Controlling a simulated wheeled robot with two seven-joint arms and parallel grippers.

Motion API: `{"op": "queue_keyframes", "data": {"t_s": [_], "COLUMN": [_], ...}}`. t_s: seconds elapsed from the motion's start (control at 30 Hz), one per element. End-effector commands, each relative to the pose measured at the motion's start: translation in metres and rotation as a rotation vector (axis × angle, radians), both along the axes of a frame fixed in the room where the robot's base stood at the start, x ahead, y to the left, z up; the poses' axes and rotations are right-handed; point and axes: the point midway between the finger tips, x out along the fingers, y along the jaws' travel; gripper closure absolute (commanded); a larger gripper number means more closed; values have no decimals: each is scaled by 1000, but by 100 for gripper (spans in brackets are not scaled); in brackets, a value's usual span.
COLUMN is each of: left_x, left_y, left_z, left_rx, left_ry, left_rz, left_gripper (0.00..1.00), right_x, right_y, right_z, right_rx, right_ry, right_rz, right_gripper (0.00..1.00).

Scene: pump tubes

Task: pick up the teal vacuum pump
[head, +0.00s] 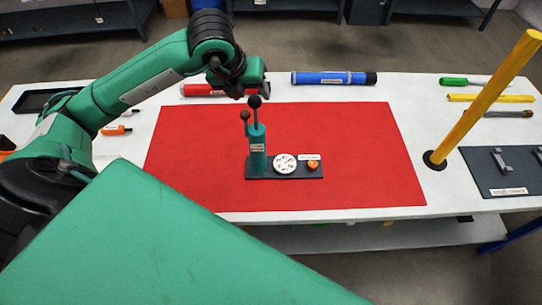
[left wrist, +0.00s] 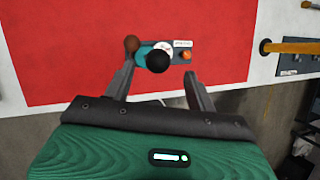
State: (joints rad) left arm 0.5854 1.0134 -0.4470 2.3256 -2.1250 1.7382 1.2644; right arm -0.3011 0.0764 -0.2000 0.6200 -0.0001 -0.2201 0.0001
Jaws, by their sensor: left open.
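The teal vacuum pump (head: 257,150) stands upright on a dark base plate with a white round gauge (head: 285,164) and an orange knob (head: 313,165), on the red mat. It has a black ball-topped lever and a shorter brown ball-topped one. My left gripper (head: 243,91) is above and just behind the pump, pointing down. In the left wrist view, its open, empty fingers (left wrist: 158,82) are spread, with the pump (left wrist: 145,54) beyond them, seen from above, roughly between the tips. The black ball hides part of the body. My right gripper is not in view.
The red mat (head: 375,140) is otherwise clear. Behind it on the white table lie a red tube (head: 205,90) and a blue tube (head: 333,78). A tall yellow post (head: 485,98) rises on the right beside a grey plate (head: 505,181). Several small tools lie at both ends.

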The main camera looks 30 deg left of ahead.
Motion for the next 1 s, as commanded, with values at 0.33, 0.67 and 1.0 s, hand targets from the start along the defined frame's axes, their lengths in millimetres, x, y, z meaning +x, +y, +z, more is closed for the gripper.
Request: {"op": "queue_keyframes", "data": {"t_s": [0.33, 0.67, 1.0], "left_x": [11, 21, 21], "left_y": [2, 1, 1], "left_z": [-28, -49, -49], "left_rx": [0, -1, 0], "left_ry": [4, -1, 0], "left_rz": [0, -2, -1], "left_gripper": [43, 43, 90], "right_x": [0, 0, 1], "right_y": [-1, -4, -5], "right_z": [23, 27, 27], "right_rx": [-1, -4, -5], "right_ry": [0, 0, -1], "right_rz": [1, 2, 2], "right_gripper": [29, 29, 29]}}
